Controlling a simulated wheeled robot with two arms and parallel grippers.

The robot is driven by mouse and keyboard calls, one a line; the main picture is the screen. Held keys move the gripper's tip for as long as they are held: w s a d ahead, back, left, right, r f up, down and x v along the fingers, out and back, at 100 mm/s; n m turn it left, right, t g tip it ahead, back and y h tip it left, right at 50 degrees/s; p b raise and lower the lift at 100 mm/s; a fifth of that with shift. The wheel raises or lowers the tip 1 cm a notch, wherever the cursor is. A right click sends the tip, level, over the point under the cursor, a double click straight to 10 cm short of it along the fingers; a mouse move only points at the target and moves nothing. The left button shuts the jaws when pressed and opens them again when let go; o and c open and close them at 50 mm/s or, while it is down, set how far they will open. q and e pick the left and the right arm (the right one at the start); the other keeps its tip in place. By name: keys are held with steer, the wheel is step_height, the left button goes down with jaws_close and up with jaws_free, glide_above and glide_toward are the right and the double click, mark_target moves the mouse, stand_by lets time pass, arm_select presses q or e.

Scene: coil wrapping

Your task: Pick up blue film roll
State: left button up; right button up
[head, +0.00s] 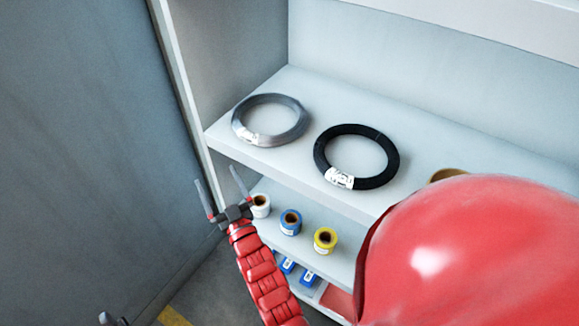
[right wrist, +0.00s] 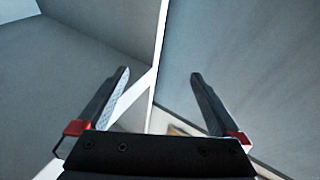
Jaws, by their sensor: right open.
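The blue film roll (head: 286,228) stands upright on the lower shelf in the head view, between a white roll (head: 262,208) and a yellow roll (head: 325,243). My right gripper (head: 215,176) is open and empty, left of the blue roll and beside the white roll near the shelf's left end. In the right wrist view the open jaws (right wrist: 160,74) have nothing between them, and no roll shows there. A small dark part at the bottom left of the head view may be my left gripper; its jaws cannot be made out.
The upper shelf (head: 230,146) holds a grey coil (head: 294,132) and a black coil (head: 390,166). Its front edge overhangs the rolls. Blue items (head: 309,278) lie on a shelf below. A white upright (head: 176,60) bounds the rack at left. My red arm hides the lower right.

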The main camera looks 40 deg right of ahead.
steer(key=s+d+f+m+g+h, duration=0.1)
steer(key=s+d+f+m+g, duration=0.1)
steer(key=s+d+f+g, duration=0.3)
steer(key=s+d+f+m+g, duration=0.1)
steer(key=d+f+g, duration=0.1)
steer(key=f+g, duration=0.3)
steer(key=s+d+f+m+g+h, duration=0.1)
steer(key=s+d+f+m+g, duration=0.15)
steer(key=f, duration=0.45)
steer(key=s+f+m+g+y, duration=0.1)
steer(key=s+f+g, duration=0.4)
steer(key=s, duration=0.4)
steer(key=b, duration=0.4)
glide_toward(291, 221)
steer(key=shift+d+f+m, duration=0.25)
steer(key=shift+f, duration=0.4)
steer(key=shift+w+d+f, duration=0.15)
steer(key=shift+w+d, duration=0.05)
steer(key=shift+y, duration=0.3)
steer(key=shift+x, duration=2.35)
steer(key=shift+c, duration=0.2)
